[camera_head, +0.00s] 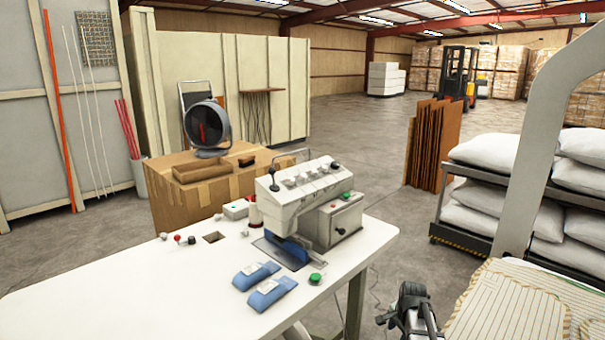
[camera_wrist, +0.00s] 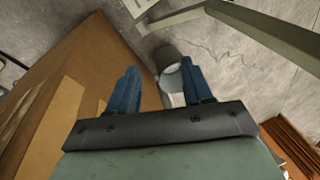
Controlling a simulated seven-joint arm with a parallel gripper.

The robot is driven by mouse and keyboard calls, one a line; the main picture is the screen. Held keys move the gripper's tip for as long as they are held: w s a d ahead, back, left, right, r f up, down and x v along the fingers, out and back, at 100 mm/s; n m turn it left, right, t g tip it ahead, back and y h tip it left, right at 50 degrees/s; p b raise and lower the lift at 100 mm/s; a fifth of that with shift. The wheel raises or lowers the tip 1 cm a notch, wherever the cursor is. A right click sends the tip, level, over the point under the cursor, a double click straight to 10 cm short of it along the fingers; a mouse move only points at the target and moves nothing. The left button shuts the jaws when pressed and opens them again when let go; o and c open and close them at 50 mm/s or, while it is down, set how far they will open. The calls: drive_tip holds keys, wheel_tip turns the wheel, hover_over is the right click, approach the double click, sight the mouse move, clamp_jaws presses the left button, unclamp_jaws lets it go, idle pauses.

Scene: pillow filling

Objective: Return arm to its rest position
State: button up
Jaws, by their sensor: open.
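My gripper (camera_wrist: 160,67) shows in the wrist view. Its two blue fingers stand wide apart and nothing is held between them. A grey, round thing with a pale part (camera_wrist: 172,75) shows beyond the fingers, against the floor; I cannot tell how far off it is. In the head view I cannot pick out my gripper with certainty. A dark mechanical part (camera_head: 412,312) stands at the lower edge there, and I cannot tell what it belongs to.
A white table (camera_head: 150,290) carries a sewing machine (camera_head: 300,185) and two blue pads (camera_head: 270,292). A cardboard box (camera_head: 180,210) with a fan (camera_head: 207,125) stands behind it. A rack of white pillows (camera_head: 485,185) stands right, near striped fabric (camera_head: 510,310). Open floor lies between.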

drive_tip(key=s+a+f+n+g, duration=0.1)
drive_tip(key=s+a+f+n, duration=0.15)
drive_tip(key=s+f, duration=0.45)
drive_tip(key=s+a+f+n+g, duration=0.1)
drive_tip(key=s+a+f+g, duration=0.1)
drive_tip(key=s+a+f, duration=0.35)
drive_tip(key=s+a+f+n+g, duration=0.1)
drive_tip(key=s+f, duration=0.4)
drive_tip(key=s, duration=0.6)
drive_tip(key=s+a+f+n+g, duration=0.2)
drive_tip(key=s+f+n, duration=0.3)
drive_tip(key=s, duration=0.7)
drive_tip(key=s+a+f+n+g, duration=0.2)
drive_tip(key=s+f, duration=0.5)
drive_tip(key=s, duration=0.4)
drive_tip(key=shift+s+a+n+g, duration=0.3)
drive_tip(key=shift+n+g, duration=0.25)
drive_tip(key=shift+g, duration=0.15)
